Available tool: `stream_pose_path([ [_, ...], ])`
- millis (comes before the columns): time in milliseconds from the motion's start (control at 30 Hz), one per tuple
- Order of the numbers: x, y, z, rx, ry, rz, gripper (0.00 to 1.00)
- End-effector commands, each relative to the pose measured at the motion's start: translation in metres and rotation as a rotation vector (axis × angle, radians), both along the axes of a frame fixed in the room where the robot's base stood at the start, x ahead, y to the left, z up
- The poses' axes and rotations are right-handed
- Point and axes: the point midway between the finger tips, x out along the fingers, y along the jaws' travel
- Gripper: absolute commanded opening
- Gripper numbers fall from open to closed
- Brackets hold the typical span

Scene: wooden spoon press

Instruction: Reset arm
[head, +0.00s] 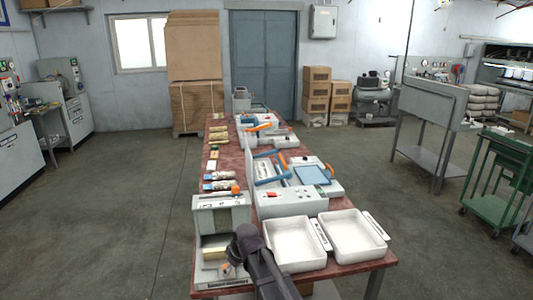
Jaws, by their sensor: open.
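My dark gripper (241,252) is low in the middle of the head view, at the end of my arm. It is over the near end of the long red-brown table, between the grey press (208,203) on the left and the left white tray (297,262). Its jaws are open, but the fingertips are small and partly hidden by my arm. I see nothing held in it. The gap between the gripper and the press is hard to judge.
A second white tray (378,250) stands at the table's near right corner. A machine with blue and orange levers (268,205) sits behind the trays. Small packs (221,186) line the left edge. A green cart (497,165) stands right. The floor left is clear.

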Motion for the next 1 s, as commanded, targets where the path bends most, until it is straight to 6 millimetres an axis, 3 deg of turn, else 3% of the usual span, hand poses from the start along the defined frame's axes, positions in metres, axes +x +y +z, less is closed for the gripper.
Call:
stream_pose_path([
  [167,-0.011,-0.047,0.003,-0.024,0.045,-0.111,0.79],
  [367,-0.033,-0.120,0.008,-0.065,0.124,-0.311,0.79],
  [700,-0.090,-0.239,0.017,-0.140,0.261,-0.692,0.79],
  [833,-0.111,-0.271,0.020,-0.163,0.301,-0.812,0.79],
  [1000,-0.128,-0.292,0.022,-0.182,0.332,-0.905,0.79],
])
